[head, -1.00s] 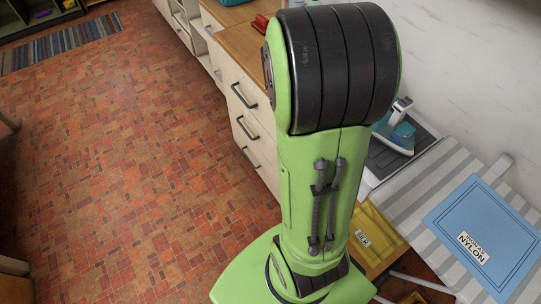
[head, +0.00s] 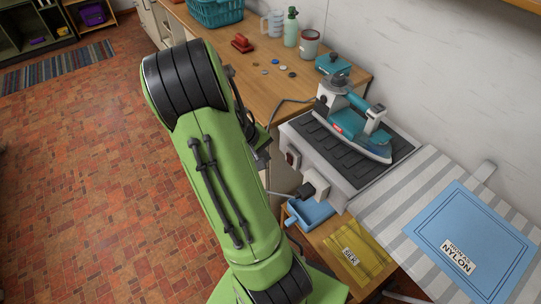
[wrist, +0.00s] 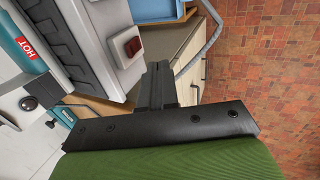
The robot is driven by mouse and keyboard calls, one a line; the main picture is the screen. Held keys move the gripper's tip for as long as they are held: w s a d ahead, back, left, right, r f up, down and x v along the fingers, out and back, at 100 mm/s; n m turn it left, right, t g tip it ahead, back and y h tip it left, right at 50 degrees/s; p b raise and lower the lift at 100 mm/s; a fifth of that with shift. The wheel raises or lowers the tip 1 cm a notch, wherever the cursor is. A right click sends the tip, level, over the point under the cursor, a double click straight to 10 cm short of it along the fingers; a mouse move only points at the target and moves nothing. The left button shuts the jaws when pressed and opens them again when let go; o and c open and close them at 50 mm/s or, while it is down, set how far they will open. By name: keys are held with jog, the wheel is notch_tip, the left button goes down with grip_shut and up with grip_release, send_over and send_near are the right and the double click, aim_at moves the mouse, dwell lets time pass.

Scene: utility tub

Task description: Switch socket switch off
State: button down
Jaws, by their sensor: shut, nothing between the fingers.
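The socket switch is a dark red rocker in a pale frame on the front face of the grey iron station. It shows in the head view (head: 292,159) and, larger, in the wrist view (wrist: 131,47). I cannot tell which way the rocker is tipped. A dark plug (head: 308,191) sits on the same face, right of the switch. My gripper (wrist: 158,72) is shut and empty, its black fingertips just right of and below the switch in the wrist view, with a small gap visible. In the head view my arm mostly hides the gripper.
A teal iron (head: 355,125) rests on the station's black ribbed top (head: 350,150). A blue tray (head: 310,213) is below the plug. A grey cable loops near it. A striped board with a blue nylon cloth (head: 470,240) lies right. The wooden counter (head: 250,75) is behind.

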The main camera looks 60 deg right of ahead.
aim_at(289, 158)
jog(key=s+d+f+b, duration=0.2)
jog(key=s+d+f, duration=0.1)
jog(key=d+f, duration=0.3)
jog(key=shift+s+d+f, duration=0.15)
jog(key=shift+d+f, duration=0.05)
jog(key=shift+f, duration=0.2)
jog(key=shift+s+d+r, duration=0.2)
jog(key=shift+s+d, duration=0.05)
jog(key=shift+d, duration=0.2)
jog(key=shift+r+p, duration=0.65)
jog(key=shift+r, duration=0.2)
jog(key=shift+f, duration=0.1)
